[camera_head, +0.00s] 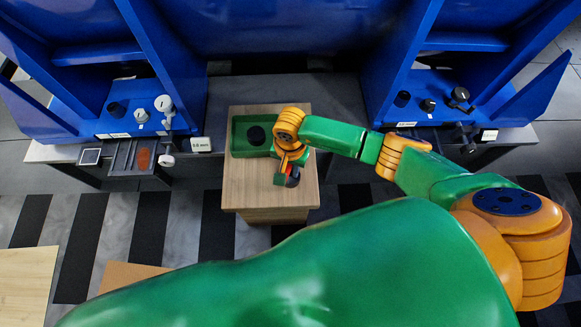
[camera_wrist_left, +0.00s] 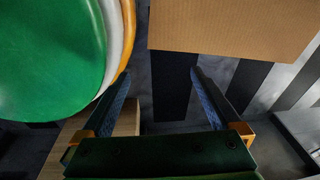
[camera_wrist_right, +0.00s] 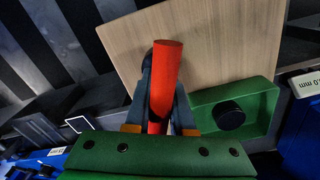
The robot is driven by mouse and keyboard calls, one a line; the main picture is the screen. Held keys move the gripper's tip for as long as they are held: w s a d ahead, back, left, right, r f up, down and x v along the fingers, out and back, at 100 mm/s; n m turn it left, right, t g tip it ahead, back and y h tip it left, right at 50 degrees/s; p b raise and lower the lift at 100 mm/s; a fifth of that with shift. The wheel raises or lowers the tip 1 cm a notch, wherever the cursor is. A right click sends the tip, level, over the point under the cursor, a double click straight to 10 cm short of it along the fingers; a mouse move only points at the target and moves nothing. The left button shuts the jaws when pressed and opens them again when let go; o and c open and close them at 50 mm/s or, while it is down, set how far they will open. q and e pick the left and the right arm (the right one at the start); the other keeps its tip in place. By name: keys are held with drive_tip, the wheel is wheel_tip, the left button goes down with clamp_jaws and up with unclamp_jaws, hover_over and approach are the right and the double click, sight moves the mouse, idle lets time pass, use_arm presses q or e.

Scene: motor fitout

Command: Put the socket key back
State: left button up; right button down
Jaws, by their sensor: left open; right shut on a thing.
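The socket key shows as a red cylinder (camera_wrist_right: 165,70) in the right wrist view. My right gripper (camera_wrist_right: 160,90) is shut on it, and the fingers hide its lower part. In the head view the right gripper (camera_head: 291,172) is over the front right part of a wooden-topped stand (camera_head: 245,190). I cannot tell whether the key touches the wood. My left gripper (camera_wrist_left: 160,78) is open and empty in the left wrist view; it does not show in the head view.
A green tray (camera_head: 237,150) with a dark round piece (camera_head: 256,135) lies on the stand's far part. Blue machines stand at left (camera_head: 85,120) and right (camera_head: 400,110). A label (camera_head: 200,144) and a dark rack (camera_head: 125,158) are at left. The stand's front left top is clear.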

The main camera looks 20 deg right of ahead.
drive_tip(key=c, duration=0.8)
unclamp_jaws()
drive_tip(key=shift+o, duration=0.2)
drive_tip(key=shift+r+p, duration=0.35)
wheel_tip(320, 180, up, 12)
drive_tip(key=p, duration=0.2)
drive_tip(key=shift+f+p, duration=0.25)
drive_tip(key=shift+p, duration=0.05)
use_arm(q)
drive_tip(key=shift+g, duration=0.3)
drive_tip(key=s+d+r, duration=0.2)
drive_tip(key=shift+s+r, duration=0.15)
drive_tip(key=shift+r, duration=0.25)
